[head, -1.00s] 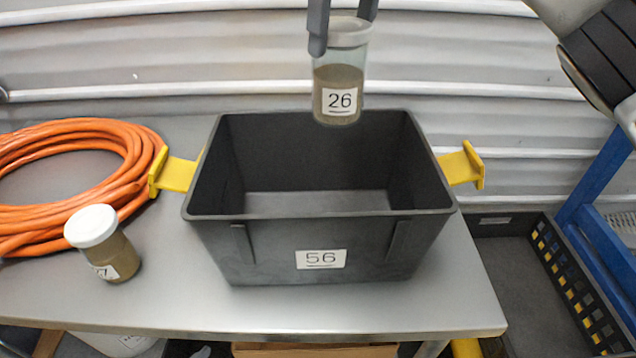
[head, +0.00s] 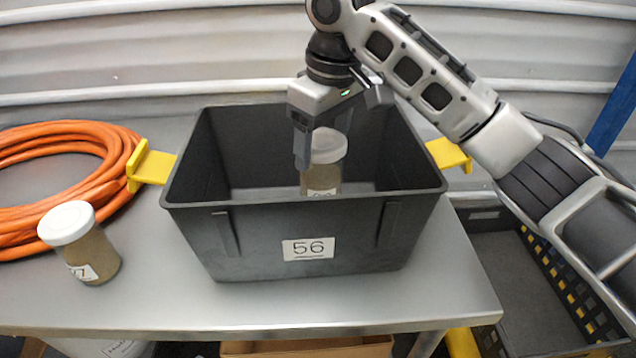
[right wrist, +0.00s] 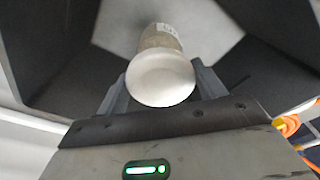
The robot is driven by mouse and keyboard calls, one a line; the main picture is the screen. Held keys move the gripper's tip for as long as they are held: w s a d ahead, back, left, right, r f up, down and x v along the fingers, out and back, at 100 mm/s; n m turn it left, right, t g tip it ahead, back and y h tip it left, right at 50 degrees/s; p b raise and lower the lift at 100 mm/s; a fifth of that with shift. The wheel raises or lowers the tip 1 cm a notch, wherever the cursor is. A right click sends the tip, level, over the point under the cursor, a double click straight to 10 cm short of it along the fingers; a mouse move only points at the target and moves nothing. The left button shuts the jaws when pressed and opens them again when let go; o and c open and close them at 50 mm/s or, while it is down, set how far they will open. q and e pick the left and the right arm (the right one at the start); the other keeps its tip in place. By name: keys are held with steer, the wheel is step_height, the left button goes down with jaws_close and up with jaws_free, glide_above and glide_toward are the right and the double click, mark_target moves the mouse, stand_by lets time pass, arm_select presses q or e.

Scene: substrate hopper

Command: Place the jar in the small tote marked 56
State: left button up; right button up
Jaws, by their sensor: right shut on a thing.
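The small dark grey tote marked 56 (head: 225,240) stands on the metal table, with yellow handles at its sides. My right gripper (head: 320,155) reaches down into the tote and is shut on a jar (head: 323,178) with a pale lid and brown contents. The jar is upright inside the tote, its lower part hidden behind the front wall. I cannot tell if it touches the floor. In the right wrist view the jar's white lid (right wrist: 161,80) sits between the fingers. My left gripper is not in view.
A second jar (head: 92,255) with a white lid stands on the table (head: 150,305) left of the tote. A coiled orange hose (head: 60,165) lies behind it. A black crate (head: 530,280) is at the right, below the table top.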

mark_target(322, 168)
step_height(322, 168, down, 5)
steer(key=shift+r, duration=0.2)
steer(key=shift+f, duration=0.3)
steer(key=shift+c, duration=0.7)
steer(key=o, duration=1.8)
steer(key=r, duration=0.8)
steer(key=s+d+r, duration=0.1)
steer(key=r, duration=0.3)
steer(key=shift+p, duration=0.35)
